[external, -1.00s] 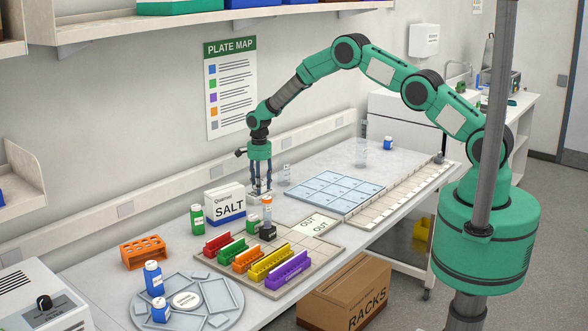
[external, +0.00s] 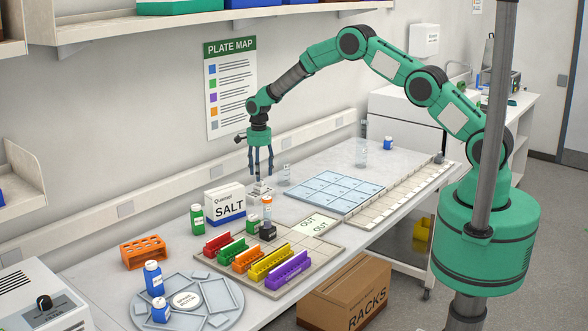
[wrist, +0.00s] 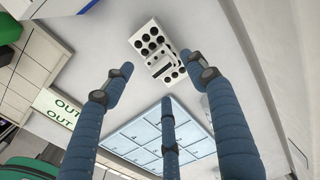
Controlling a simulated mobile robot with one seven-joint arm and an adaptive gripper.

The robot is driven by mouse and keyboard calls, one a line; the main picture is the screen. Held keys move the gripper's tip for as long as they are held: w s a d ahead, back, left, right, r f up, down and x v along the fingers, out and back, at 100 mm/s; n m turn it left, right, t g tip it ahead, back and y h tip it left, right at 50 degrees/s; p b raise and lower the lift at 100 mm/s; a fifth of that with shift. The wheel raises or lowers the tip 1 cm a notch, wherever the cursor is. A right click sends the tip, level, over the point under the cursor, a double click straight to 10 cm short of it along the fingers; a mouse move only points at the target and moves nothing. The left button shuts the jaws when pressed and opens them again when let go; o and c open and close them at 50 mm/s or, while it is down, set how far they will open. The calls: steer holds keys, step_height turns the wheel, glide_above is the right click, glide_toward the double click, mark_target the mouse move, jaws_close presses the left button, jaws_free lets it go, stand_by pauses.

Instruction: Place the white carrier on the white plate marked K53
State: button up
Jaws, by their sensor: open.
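The white carrier (wrist: 154,50), a small block with dark round holes, stands on the grey bench beyond my fingertips in the wrist view. In the external view the carrier (external: 259,191) is small, right of the salt box. My gripper (external: 261,168) is open and empty above it, fingers pointing down. In the wrist view the spread fingers of my gripper (wrist: 155,80) are apart from the carrier. A row of white plates (external: 405,196) runs along the bench's right edge; their marks are too small to read, so I cannot tell which is K53.
A blue tiled panel (external: 333,190) lies between the carrier and the white plates. Colored racks (external: 268,262) and an OUT card (external: 314,224) lie nearer. A clear bottle (external: 286,175) stands right of my gripper.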

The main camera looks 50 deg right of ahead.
step_height(320, 180, up, 6)
steer(key=shift+r+b, duration=0.25)
steer(key=shift+b, duration=0.05)
stand_by(0.7)
steer(key=s+d+r+n+t, duration=0.1)
steer(key=s+r+n, duration=0.2)
steer(key=s+r, duration=0.65)
steer(key=s+d+r+n+t, duration=0.15)
steer(key=s+r, duration=0.45)
steer(key=r, duration=0.7)
steer(key=s+d+r+n, duration=0.2)
steer(key=s+r+n, duration=0.2)
steer(key=s+r, duration=0.55)
steer(key=s+d+r+n+t, duration=0.15)
steer(key=s+r, duration=0.25)
steer(key=s, duration=0.4)
steer(key=s+r+n, duration=0.2)
steer(key=s+r, duration=0.2)
steer(key=s, duration=0.5)
steer(key=s+f+n, duration=0.2)
steer(key=s, duration=0.7)
steer(key=s+f+n+t, duration=0.1)
steer(key=s+f+n, duration=0.1)
steer(key=s, duration=0.8)
steer(key=shift+d+n+t, duration=0.3)
steer(key=shift+n, duration=0.5)
